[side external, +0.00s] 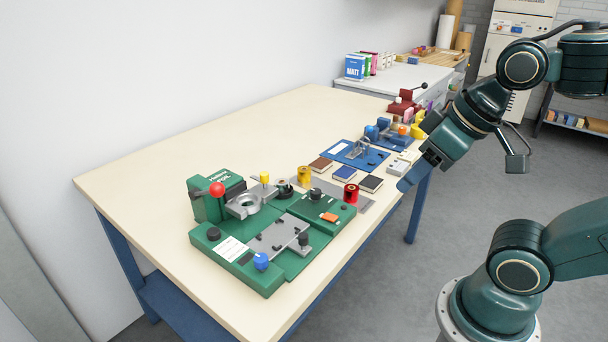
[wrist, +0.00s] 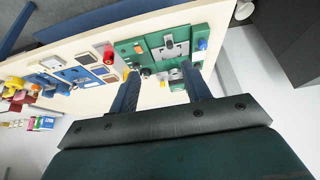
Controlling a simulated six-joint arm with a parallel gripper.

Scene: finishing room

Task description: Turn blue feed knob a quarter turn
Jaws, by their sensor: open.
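The blue feed knob (side external: 261,261) sits upright on the front corner of the green foil machine (side external: 269,283) on the table. In the wrist view the blue knob (wrist: 203,44) shows near the right edge of the green machine (wrist: 186,33). My gripper (side external: 404,186) is at the right, near the table's right edge, well away from the knob and touching nothing that I can see. In the wrist view my gripper (wrist: 160,74) has its two fingers apart with nothing held between them. The knob's pointer or marking is too small to tell.
A red ball lever (side external: 217,188) rises from the machine's back left. Several flat pads and a blue fixture (side external: 371,160) lie beyond. The table's left part (side external: 150,180) is clear.

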